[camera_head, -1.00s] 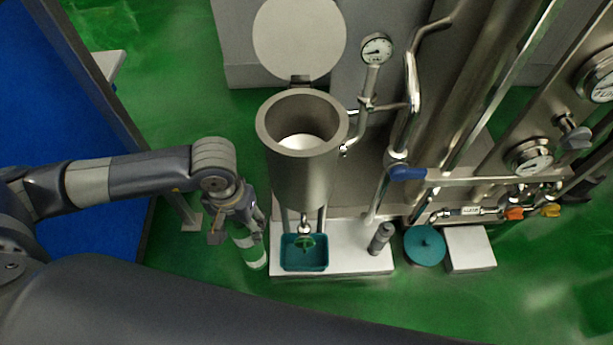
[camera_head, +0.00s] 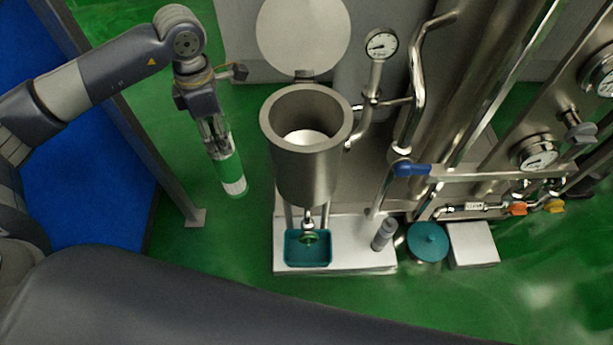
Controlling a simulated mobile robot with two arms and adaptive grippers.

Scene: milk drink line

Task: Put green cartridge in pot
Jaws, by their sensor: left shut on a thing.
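The green cartridge (camera_head: 228,168), green with white bands, hangs from my left gripper (camera_head: 214,136), tilted slightly with its lower end toward the right. The gripper is shut on its upper end. The pot (camera_head: 306,170) is a steel cylinder to the right of the cartridge, with its round lid (camera_head: 303,35) swung open behind it. Pale contents show inside the pot. The cartridge is apart from the pot, and its lower end hangs left of the pot's body. My right gripper is not in view.
A teal tray (camera_head: 308,262) sits on the white base under the pot's outlet. A pressure gauge (camera_head: 381,44), pipes and a blue-handled valve (camera_head: 409,169) stand to the right. A teal-lidded container (camera_head: 428,242) is beside the base.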

